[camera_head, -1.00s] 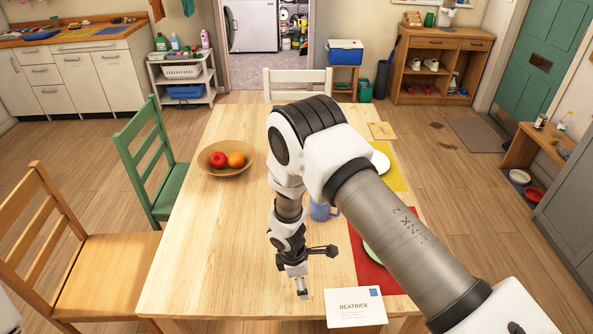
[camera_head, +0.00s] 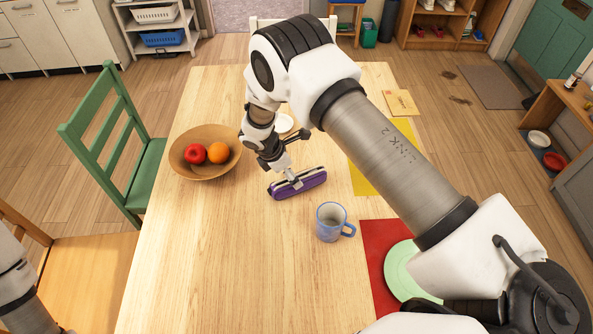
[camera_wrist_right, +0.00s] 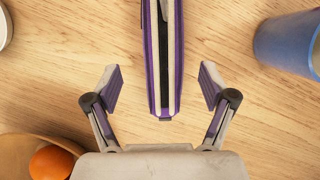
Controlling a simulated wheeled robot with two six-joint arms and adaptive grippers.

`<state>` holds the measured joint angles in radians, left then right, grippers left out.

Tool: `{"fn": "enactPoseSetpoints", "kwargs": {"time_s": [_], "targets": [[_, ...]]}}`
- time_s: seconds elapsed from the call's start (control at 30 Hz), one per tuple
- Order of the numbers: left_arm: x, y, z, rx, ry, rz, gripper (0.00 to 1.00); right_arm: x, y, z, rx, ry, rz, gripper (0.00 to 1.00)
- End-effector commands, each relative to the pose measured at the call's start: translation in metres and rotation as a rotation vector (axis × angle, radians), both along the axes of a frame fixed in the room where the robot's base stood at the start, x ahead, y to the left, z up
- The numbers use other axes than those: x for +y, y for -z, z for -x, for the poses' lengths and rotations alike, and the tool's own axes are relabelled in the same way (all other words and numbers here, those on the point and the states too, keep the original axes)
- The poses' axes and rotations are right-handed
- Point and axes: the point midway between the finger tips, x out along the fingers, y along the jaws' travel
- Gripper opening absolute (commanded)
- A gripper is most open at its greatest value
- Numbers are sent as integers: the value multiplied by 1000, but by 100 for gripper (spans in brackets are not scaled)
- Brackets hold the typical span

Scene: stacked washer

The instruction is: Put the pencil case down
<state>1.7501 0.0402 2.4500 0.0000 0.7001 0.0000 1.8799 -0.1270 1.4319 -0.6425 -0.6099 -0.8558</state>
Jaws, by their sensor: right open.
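The pencil case (camera_head: 297,184) is purple with a pale band and dark zip line, and it rests on the wooden table (camera_head: 240,260). In the right wrist view the pencil case (camera_wrist_right: 162,60) runs lengthwise from the top edge to between my open fingers. My right gripper (camera_head: 294,180) is just above the case, and in the wrist view its fingers (camera_wrist_right: 161,88) stand apart on either side with gaps to the case. My left gripper is not in view; part of my left arm shows at the lower left.
A wooden bowl (camera_head: 183,169) with an apple and an orange stands left of the case. A blue mug (camera_head: 331,222) stands close on the right. A white dish (camera_head: 285,123) is behind. A green plate (camera_head: 407,270) lies on a red mat. The front middle of the table is clear.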

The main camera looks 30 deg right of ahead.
Motion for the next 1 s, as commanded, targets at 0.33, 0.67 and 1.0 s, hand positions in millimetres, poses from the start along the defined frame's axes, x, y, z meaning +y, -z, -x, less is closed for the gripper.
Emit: {"fn": "enactPoseSetpoints", "kwargs": {"time_s": [0.33, 0.67, 1.0], "targets": [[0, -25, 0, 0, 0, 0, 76, -23, 48, 1, 0, 3, -2, 83], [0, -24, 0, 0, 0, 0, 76, -25, 54, 0, -2, 1, -1, 55], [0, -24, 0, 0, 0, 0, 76, -25, 54, 0, -1, 2, -1, 11]]}}
